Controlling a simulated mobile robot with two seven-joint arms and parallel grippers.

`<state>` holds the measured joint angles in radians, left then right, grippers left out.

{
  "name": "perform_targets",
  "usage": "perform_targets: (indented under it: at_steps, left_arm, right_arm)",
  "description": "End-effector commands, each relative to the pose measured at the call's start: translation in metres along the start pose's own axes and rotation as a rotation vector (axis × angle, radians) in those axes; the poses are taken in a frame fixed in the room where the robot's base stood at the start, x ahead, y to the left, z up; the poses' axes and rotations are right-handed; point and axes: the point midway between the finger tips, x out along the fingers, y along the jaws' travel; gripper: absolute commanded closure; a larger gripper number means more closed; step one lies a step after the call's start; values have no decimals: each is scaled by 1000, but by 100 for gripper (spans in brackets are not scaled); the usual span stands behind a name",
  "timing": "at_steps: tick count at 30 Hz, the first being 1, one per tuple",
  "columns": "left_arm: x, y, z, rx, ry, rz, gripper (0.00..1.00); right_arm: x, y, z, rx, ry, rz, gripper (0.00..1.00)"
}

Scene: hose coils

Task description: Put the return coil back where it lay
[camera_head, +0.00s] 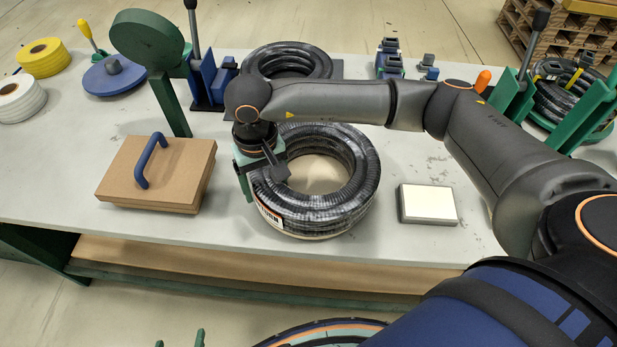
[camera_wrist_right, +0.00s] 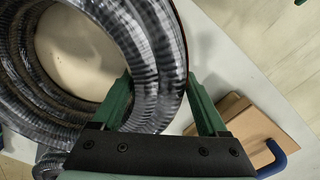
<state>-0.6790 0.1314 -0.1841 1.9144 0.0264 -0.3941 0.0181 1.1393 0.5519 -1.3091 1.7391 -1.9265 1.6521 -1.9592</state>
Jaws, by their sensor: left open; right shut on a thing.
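The black ribbed hose coil (camera_head: 330,205) with a white label (camera_head: 269,217), ending in what looks like "URN", is at the middle of the table's front half. A tan round surface shows inside and under it. My right gripper (camera_head: 258,185) is shut on the coil's left side. In the right wrist view, the fingers straddle the coil's band (camera_wrist_right: 150,75), one on the inside and one on the outside. I cannot tell if the coil is lifted. My left gripper (camera_head: 180,341) is open at the bottom edge; only its green fingertips show.
A second black coil (camera_head: 318,62) lies behind on a grey mat; another (camera_head: 553,100) is in a green stand. A brown board with a blue handle (camera_head: 152,160) lies left, a white-topped block (camera_head: 428,203) right. Yellow (camera_head: 43,57) and white rolls (camera_head: 20,100) are far left.

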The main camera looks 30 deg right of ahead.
Motion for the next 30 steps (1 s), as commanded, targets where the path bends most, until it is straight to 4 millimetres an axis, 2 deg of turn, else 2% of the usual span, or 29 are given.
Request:
perform_targets:
  at_steps: [1, 8, 30]
  left_arm:
    - [0, 0, 0, 0, 0, 0, 0]
    - [0, 0, 0, 0, 0, 0, 0]
    - [-1, 0, -1, 0, 0, 0, 0]
  right_arm:
    - [0, 2, 0, 4, -1, 6, 73]
    - [0, 2, 0, 4, -1, 7, 99]
    - [-8, 1, -1, 2, 4, 4, 100]
